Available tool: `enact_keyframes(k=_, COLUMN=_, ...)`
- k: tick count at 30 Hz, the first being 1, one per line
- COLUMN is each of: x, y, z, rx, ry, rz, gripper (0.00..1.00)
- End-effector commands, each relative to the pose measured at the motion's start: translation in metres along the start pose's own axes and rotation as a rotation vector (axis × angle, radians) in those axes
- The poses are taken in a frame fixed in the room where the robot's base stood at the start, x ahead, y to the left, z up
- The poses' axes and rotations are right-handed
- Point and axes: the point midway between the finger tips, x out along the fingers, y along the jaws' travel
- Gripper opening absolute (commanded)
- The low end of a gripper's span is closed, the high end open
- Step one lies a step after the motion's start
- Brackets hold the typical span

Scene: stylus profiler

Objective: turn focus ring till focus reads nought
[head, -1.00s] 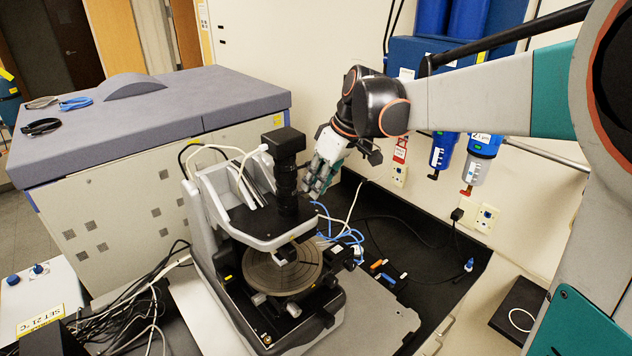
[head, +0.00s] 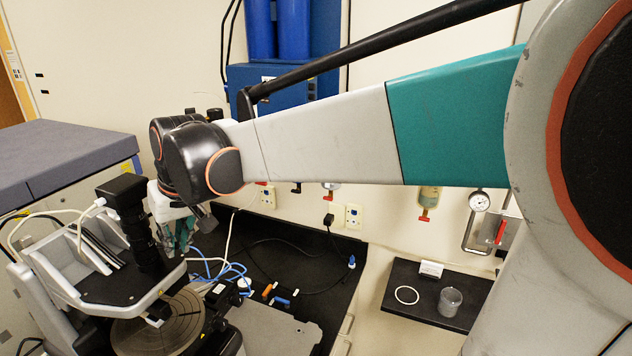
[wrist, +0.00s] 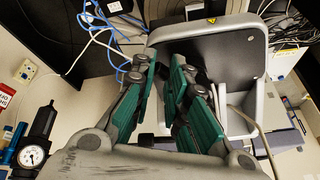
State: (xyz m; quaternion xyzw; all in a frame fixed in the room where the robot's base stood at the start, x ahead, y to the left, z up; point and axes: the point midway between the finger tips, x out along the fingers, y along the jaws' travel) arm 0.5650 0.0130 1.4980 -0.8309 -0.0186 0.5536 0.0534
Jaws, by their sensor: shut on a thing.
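The stylus profiler (head: 100,280) stands at the lower left of the head view, with a round ribbed stage (head: 160,335) under its grey and black head. A black camera (head: 122,190) tops an upright black lens tube (head: 143,243), where the focus ring sits; the ring's edges are too dark to pick out. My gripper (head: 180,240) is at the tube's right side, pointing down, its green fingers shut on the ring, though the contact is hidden. In the wrist view my gripper (wrist: 163,78) shows its green fingers close together. No focus reading is legible.
Blue and white cables (head: 215,270) lie right of the profiler on the black bench. A dark shelf (head: 425,300) holds a glass beaker (head: 450,301) and a white ring. A grey-topped cabinet (head: 60,150) is behind at left. A gauge (head: 479,201) hangs on the wall.

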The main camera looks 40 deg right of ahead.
Motion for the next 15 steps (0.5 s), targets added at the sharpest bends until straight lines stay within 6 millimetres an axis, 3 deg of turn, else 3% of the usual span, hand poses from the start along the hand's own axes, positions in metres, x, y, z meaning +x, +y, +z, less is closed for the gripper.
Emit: enact_keyframes(k=15, x=-0.0022, y=-0.0057, z=0.0068, rx=0.084, ry=0.008, rz=0.033, gripper=0.00)
